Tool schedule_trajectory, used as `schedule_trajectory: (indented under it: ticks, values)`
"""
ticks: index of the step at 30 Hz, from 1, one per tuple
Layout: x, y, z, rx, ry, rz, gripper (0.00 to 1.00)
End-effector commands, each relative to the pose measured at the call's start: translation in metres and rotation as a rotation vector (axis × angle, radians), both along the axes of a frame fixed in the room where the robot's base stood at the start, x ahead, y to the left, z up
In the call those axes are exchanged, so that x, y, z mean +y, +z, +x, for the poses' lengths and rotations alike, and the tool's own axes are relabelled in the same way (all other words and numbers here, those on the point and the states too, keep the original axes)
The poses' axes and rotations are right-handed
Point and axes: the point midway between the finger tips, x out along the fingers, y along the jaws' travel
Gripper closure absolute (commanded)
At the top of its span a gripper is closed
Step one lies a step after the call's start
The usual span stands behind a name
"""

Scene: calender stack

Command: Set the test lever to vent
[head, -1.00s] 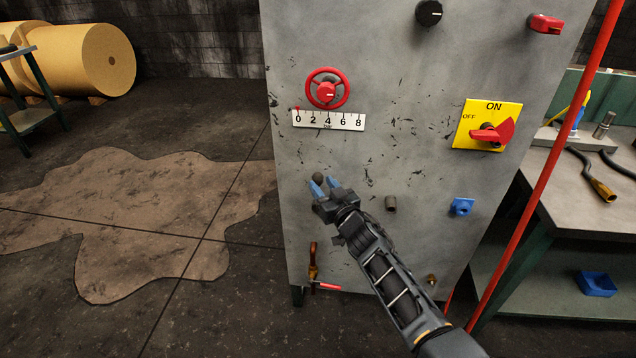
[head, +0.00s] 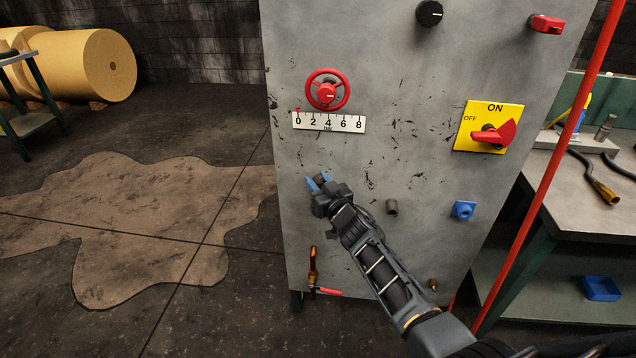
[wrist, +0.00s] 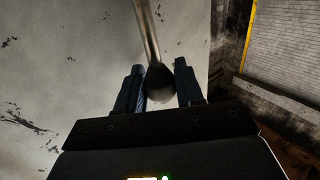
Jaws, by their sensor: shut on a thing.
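The test lever shows in the wrist view as a metal rod with a dark round knob (wrist: 160,86) at its end. The knob sits between the two blue-black fingers of my gripper (wrist: 160,92), which is shut on it. In the head view my gripper (head: 318,182) is at the lower left of the grey cabinet face (head: 400,160), below the pressure scale. There the fingers and hand mostly hide the lever. I see no vent marking near it.
A red handwheel (head: 327,90) and the bar scale (head: 329,121) are above my gripper. A yellow ON/OFF switch plate (head: 470,115) is to the right. A red-handled valve (head: 328,291) is below. A red pole (head: 553,165) stands at the right.

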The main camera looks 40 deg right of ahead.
Motion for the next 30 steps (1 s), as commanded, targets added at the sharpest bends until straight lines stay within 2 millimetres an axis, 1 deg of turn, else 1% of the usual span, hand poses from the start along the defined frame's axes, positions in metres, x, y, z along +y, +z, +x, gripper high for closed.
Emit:
schedule_trajectory:
  ticks: [2,11,16,20,30]
  values:
    - [0.0,0.0,0.0,0.0,0.0,0.0,1.0]
    - [0.0,-0.001,-0.001,-0.002,0.0,0.003,1.0]
    - [-0.003,-0.003,-0.005,-0.029,0.0,0.024,1.0]
    - [-0.008,-0.005,-0.011,-0.08,0.0,0.063,1.0]
    - [-0.027,-0.015,-0.036,-0.278,-0.001,0.217,1.0]
